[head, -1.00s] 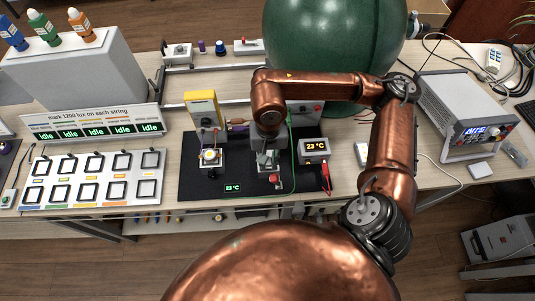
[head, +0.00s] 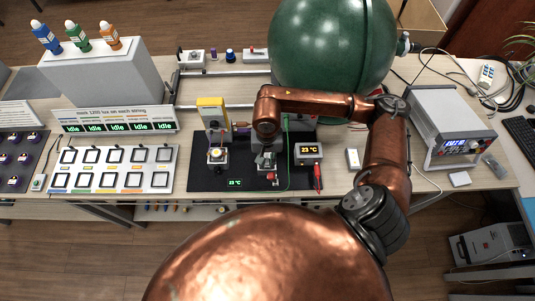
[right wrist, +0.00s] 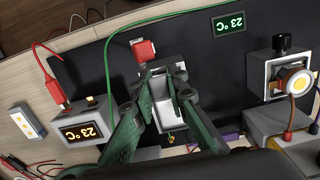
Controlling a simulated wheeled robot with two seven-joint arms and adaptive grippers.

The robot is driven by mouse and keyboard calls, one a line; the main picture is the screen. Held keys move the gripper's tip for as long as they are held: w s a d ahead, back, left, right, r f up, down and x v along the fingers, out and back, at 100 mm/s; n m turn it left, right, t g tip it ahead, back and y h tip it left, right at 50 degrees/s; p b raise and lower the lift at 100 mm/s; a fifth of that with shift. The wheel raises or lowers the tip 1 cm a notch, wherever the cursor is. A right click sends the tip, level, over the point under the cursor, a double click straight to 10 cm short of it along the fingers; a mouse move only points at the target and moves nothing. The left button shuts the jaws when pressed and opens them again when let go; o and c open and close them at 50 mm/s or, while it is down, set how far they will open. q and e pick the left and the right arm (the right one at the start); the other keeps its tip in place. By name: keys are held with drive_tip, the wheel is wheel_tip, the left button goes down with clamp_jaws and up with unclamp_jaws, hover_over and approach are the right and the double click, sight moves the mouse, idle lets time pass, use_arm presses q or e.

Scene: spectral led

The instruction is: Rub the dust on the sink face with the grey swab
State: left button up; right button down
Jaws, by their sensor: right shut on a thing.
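My right gripper (head: 267,160) reaches down over the black mat (head: 237,183). In the right wrist view its green-grey fingers (right wrist: 160,88) are closed together over a pale grey block, which looks like the sink (right wrist: 172,68). The grey swab is mostly hidden between the fingers; I cannot make out its tip or whether it touches the face. Dust on the face cannot be made out. A red part (right wrist: 145,50) sits at the sink's edge. My left gripper is not in view.
A lit LED mount (head: 217,156) and yellow meter (head: 212,115) stand left of the gripper. A 23 °C display box (head: 308,151) with a red lead stands right. A green wire (right wrist: 108,60) loops close by. A large green sphere (head: 330,45) stands behind.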

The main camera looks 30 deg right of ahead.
drive_tip(key=shift+r+p, duration=0.55)
drive_tip(key=shift+r, duration=1.45)
